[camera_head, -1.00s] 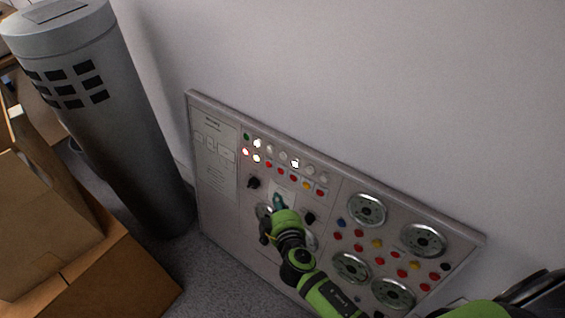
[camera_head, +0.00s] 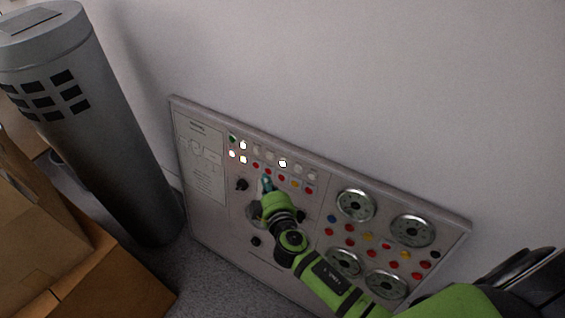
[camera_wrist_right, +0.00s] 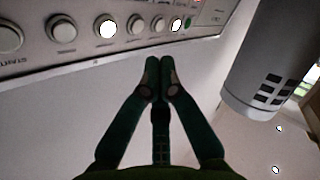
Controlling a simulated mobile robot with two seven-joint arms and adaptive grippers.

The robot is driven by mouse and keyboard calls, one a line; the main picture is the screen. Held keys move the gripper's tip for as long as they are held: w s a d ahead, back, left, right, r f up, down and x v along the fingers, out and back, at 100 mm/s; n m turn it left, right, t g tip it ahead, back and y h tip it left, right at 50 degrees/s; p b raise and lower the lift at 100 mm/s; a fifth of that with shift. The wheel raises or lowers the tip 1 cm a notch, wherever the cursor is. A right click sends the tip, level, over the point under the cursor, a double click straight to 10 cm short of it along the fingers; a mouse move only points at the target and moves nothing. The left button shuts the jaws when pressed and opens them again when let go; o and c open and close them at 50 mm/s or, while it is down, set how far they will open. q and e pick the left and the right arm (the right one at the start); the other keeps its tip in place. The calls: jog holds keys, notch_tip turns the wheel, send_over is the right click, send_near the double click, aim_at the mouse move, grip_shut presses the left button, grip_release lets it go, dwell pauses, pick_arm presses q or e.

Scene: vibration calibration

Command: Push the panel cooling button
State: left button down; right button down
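The control panel (camera_head: 212,215) leans against the wall, with rows of small buttons near its top edge. The upper row has a green button (camera_head: 232,138) and pale round ones, two of them lit white. The row below has red and other coloured ones, with lit ones at its left end. I cannot read which button is labelled panel cooling. My right gripper (camera_head: 267,183) is in front of the panel, its tips just below the coloured row. In the right wrist view its fingers (camera_wrist_right: 160,76) are together and empty, apart from the pale buttons (camera_wrist_right: 107,28). My left gripper is out of view.
Round metal gauges (camera_head: 355,204) and more coloured buttons fill the panel's right part. Black knobs (camera_head: 242,184) sit below the button rows. A grey cylinder (camera_head: 115,150) stands left of the panel, with cardboard boxes (camera_head: 100,280) in front. The wall above is clear.

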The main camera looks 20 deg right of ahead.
aim_at(283, 163)
jog(key=shift+w+d+f+b, duration=0.2)
jog(key=shift+w+d+f, duration=0.1)
jog(key=shift+w+d, duration=0.7)
jog(key=shift+w+d+f+b, duration=0.15)
jog(key=shift+w+d+f, duration=0.1)
jog(key=shift+w+d, duration=0.7)
jog(key=shift+s+d, duration=0.2)
jog(key=shift+s, duration=0.05)
jog(key=shift+w+d+f, duration=0.1)
jog(key=shift+w+d, duration=0.15)
jog(key=shift+d, duration=0.1)
jog(key=shift+w+d+b, duration=0.25)
jog(key=shift+d+b, duration=0.05)
jog(key=shift+b, duration=0.05)
dwell(0.6)
jog(key=shift+s+a, duration=0.5)
jog(key=shift+a, duration=0.1)
